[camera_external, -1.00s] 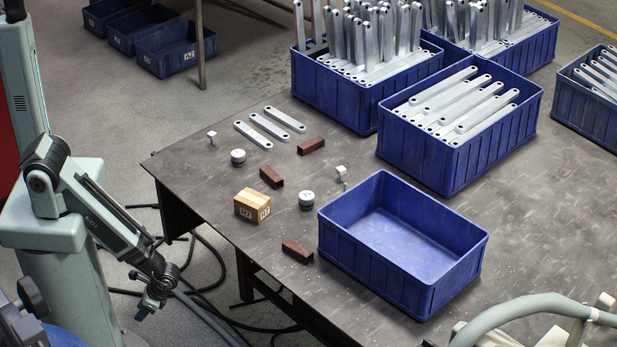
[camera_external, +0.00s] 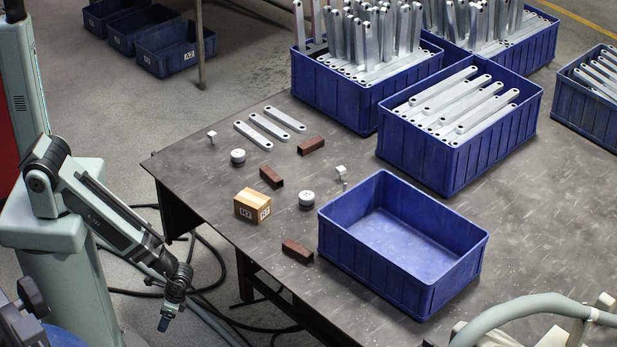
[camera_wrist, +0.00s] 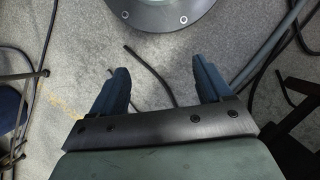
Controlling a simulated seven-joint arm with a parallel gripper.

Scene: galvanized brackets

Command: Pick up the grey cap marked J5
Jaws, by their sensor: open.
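Two small round grey caps stand on the dark table. One cap (camera_external: 238,157) is near the left edge and the other cap (camera_external: 306,200) is nearer the empty blue bin. Their markings are too small to read. My gripper (camera_external: 163,323) hangs over the floor, left of and below the table, away from both caps. In the wrist view my gripper (camera_wrist: 160,88) has its two fingers wide apart with nothing between them. Neither cap shows in the wrist view.
A cardboard box (camera_external: 252,206), reddish-brown blocks (camera_external: 297,251), small white pieces (camera_external: 341,172) and flat metal bars (camera_external: 254,135) lie around the caps. An empty blue bin (camera_external: 463,262) stands to the right. Full bracket bins (camera_external: 458,160) stand behind. Cables (camera_wrist: 152,70) lie on the floor.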

